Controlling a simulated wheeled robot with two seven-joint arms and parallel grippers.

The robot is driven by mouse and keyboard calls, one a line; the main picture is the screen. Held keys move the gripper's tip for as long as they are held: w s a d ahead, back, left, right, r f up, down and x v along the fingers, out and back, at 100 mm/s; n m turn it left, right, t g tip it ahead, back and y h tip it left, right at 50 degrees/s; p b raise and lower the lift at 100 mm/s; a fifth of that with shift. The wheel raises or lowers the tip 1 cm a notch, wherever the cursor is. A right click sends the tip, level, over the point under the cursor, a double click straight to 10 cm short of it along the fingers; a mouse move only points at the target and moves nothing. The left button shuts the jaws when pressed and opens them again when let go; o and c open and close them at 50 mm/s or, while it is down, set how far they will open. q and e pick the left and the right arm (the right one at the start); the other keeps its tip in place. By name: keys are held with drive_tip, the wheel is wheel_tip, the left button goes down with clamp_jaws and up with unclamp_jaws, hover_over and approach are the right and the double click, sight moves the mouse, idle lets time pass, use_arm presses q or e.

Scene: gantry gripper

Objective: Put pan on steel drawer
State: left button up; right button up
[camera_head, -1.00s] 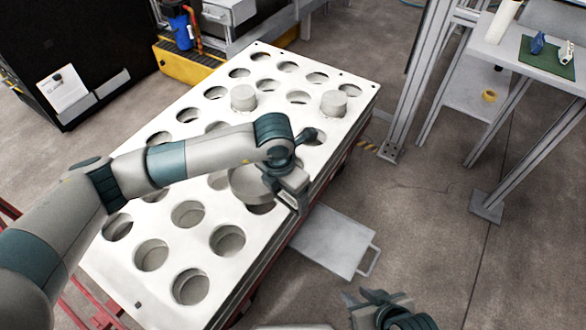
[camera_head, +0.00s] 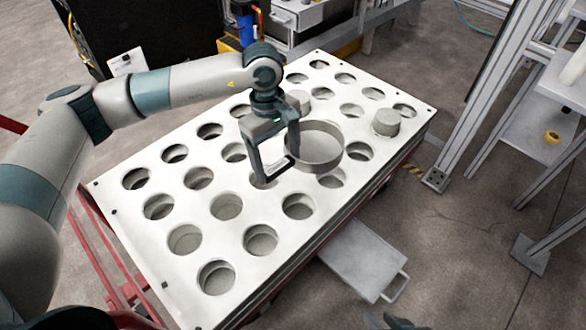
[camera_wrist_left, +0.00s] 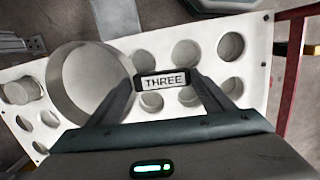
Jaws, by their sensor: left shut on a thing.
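The pan (camera_head: 315,148) is a round grey metal dish with a low wall. In the left wrist view the pan (camera_wrist_left: 88,82) is left of the fingers, and a "THREE" label (camera_wrist_left: 163,81) is between the fingertips. A flat grey steel drawer (camera_head: 355,262) with a bar handle sticks out low beside the table's near right edge. Only a dark bit of my right gripper (camera_head: 395,321) shows at the bottom edge.
The white holed table (camera_head: 130,210) fills the middle. Two grey cylinders stand on it, one (camera_head: 386,122) right of the pan and one (camera_head: 298,98) behind it. A metal frame (camera_head: 470,110) stands right. Open floor lies around the drawer.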

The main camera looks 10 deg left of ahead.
use_arm(q)
drive_tip(key=a+r+m+y, duration=0.1)
drive_tip(key=a+r+m, duration=0.6)
drive_tip(key=m, duration=0.3)
drive_tip(key=shift+r+m+g, duration=0.3)
drive_tip(key=shift+r+m, duration=0.1)
drive_tip(key=shift+r, duration=0.35)
drive_tip(key=shift+d, duration=0.15)
